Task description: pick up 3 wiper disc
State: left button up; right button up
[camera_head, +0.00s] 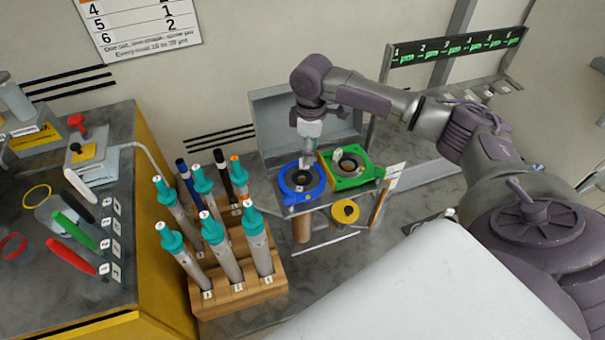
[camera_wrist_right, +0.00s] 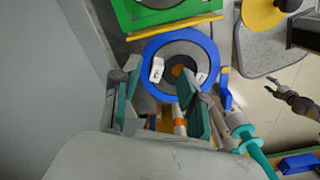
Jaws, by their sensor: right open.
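My right gripper (camera_head: 307,158) points straight down just above the blue ring holder (camera_head: 288,190) on the small raised stand. In the right wrist view its two teal-padded fingers (camera_wrist_right: 158,82) are open and apart. A grey disc with a dark centre (camera_wrist_right: 178,52) lies inside the blue ring (camera_wrist_right: 211,52). A white tag (camera_wrist_right: 157,69) on the disc shows between the fingertips; its mark looks like a 3, but is hard to read. The fingers hold nothing. A second disc sits in the green holder (camera_head: 371,171) next to it.
A wooden rack (camera_head: 250,295) with several teal-capped rods stands left of the stand. A yellow disc (camera_head: 345,211) lies lower, in front of the green holder. A grey upright panel (camera_head: 285,110) stands behind. A yellow-sided cabinet (camera_head: 160,220) is at the left.

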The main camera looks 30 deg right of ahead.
aim_at(309, 168)
notch_tip(309, 168, down, 5)
jog(key=shift+w+r, duration=0.1)
jog(key=shift+r, duration=0.1)
jog(key=shift+c, duration=0.4)
grip_shut()
